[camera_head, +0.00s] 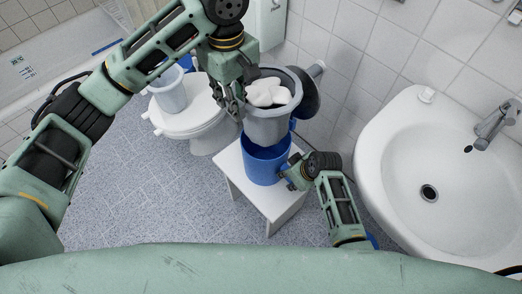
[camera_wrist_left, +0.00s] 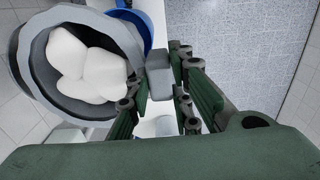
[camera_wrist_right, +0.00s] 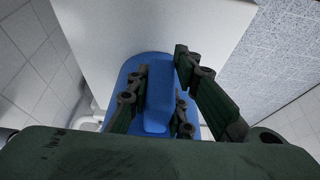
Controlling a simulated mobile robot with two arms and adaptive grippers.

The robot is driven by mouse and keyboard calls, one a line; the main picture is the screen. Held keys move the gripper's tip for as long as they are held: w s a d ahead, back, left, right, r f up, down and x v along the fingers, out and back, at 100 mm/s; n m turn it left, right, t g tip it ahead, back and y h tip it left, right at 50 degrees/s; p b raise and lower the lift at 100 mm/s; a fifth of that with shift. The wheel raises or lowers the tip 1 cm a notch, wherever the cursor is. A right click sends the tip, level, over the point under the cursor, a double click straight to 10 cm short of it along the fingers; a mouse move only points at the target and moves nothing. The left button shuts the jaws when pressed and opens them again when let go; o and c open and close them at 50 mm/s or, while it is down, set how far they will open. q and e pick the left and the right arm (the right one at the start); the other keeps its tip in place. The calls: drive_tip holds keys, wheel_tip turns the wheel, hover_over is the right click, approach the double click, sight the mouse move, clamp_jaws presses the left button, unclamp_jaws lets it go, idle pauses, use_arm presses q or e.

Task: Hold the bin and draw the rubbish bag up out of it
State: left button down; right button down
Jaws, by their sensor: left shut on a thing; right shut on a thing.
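The blue bin (camera_head: 263,171) stands upright on a small white stool (camera_head: 237,174). The grey rubbish bag (camera_head: 268,128), with white lumps (camera_head: 267,92) in its open top, is largely above the bin; whether its bottom is still inside the rim is unclear. My left gripper (camera_head: 238,103) is shut on a grey tab at the bag's left side; the left wrist view shows this tab (camera_wrist_left: 159,75) between the fingers. My right gripper (camera_head: 287,173) is shut on a blue tab (camera_wrist_right: 157,108) at the bin's right side, low in the head view.
A white toilet (camera_head: 200,112) with a pale bucket (camera_head: 170,92) on its lid is behind left. A washbasin (camera_head: 400,150) is at the right, and a tiled wall (camera_head: 335,60) lies behind the bag. The floor at left is clear.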

drive_tip(key=shift+s+d+f, duration=0.1)
drive_tip(key=shift+s+f, duration=0.05)
use_arm(q)
drive_tip(key=a, duration=1.6)
use_arm(e)
drive_tip(key=c, duration=1.5)
unclamp_jaws()
drive_tip(key=v, duration=1.2)
